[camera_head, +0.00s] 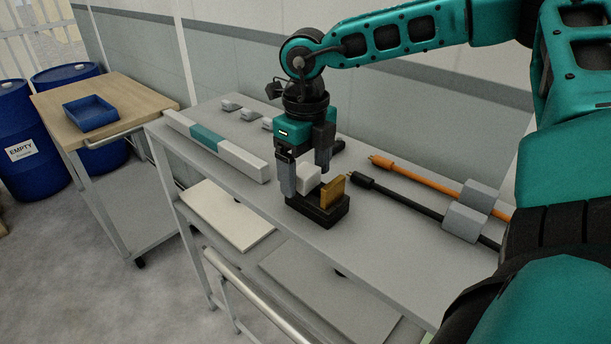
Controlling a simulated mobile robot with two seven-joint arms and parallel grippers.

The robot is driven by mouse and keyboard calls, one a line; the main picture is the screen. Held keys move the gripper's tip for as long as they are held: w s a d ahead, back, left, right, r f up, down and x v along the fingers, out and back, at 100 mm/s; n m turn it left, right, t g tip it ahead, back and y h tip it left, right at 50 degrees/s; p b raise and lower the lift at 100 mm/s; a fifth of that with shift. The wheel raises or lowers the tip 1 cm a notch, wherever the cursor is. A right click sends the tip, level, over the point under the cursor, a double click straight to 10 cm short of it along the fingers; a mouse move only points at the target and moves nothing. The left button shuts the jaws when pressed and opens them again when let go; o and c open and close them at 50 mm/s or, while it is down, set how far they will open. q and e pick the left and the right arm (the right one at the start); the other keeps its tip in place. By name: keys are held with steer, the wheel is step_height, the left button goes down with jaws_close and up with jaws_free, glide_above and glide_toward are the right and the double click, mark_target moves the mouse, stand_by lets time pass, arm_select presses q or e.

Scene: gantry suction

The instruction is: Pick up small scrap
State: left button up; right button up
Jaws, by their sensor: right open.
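My right gripper (305,182) points down over the grey bench top, its two fingers apart. A pale block (309,178) shows between and behind the fingers; I cannot tell whether they touch it. Just in front stands a brownish-gold plate (333,192), upright on a black block-like base (318,211). Several small grey pieces, one of them at the back edge (230,105), lie in a row farther left. I cannot tell which of these is the small scrap. My left gripper is out of view.
A long white bar with a teal middle (207,136) lies left of the gripper. Orange (430,176) and black (400,201) rods lie right, by grey blocks (467,221). A wooden-topped cart (137,97) with a blue tray (90,113) and blue drums (28,150) stand left.

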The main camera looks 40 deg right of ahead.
steer(key=shift+f, duration=0.1)
steer(key=c, duration=1)
steer(key=shift+c, duration=0.2)
